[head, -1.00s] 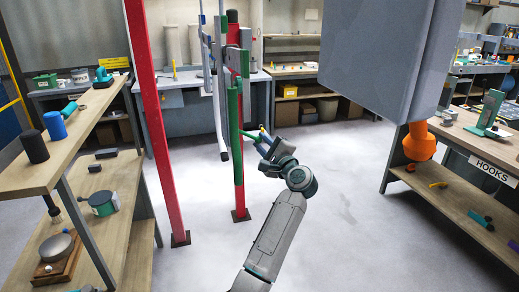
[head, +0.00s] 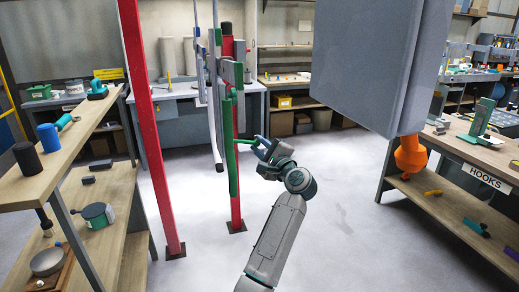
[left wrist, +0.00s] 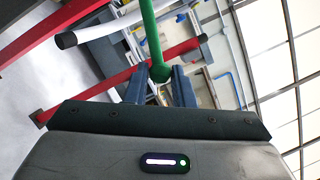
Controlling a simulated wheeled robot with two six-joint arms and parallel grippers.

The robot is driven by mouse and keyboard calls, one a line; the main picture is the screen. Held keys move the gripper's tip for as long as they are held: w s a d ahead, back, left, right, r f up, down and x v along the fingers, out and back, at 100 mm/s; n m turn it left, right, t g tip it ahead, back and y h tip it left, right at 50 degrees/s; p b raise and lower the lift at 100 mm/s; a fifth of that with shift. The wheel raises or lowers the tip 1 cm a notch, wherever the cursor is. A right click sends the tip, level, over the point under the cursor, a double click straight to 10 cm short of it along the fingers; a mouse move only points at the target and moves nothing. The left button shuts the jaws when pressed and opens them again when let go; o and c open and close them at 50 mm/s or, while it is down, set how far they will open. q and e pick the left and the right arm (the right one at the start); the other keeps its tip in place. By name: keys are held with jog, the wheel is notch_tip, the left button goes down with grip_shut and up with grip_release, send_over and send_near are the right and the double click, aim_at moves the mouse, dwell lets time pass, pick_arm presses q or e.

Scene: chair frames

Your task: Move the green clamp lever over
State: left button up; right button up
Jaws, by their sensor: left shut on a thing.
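My left gripper (head: 262,147) is at the free end of the lever, right of the post. In the left wrist view, the green lever (left wrist: 151,35) ends in a round knob between the two dark blue fingers of my left gripper (left wrist: 160,84). The gripper is shut on that end. The lever's pivot is too small to make out. My right gripper is not in view.
Another red post (head: 148,130) stands to the left. A wooden shelf unit (head: 50,182) with cylinders and tools is at the left. A large grey panel (head: 362,65) hangs at upper right, above an orange part (head: 411,157). The floor (head: 340,200) right of my arm is clear.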

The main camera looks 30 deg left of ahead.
pick_arm(q)
jog(key=shift+r, duration=0.1)
jog(key=shift+d+r, duration=0.1)
jog(key=shift+r, duration=1.1)
jog(key=o, duration=0.8)
jog(key=shift+o, duration=0.2)
jog(key=shift+f, duration=0.1)
jog(key=b+v, duration=0.4)
jog(key=v, duration=0.7)
jog(key=shift+b, duration=0.3)
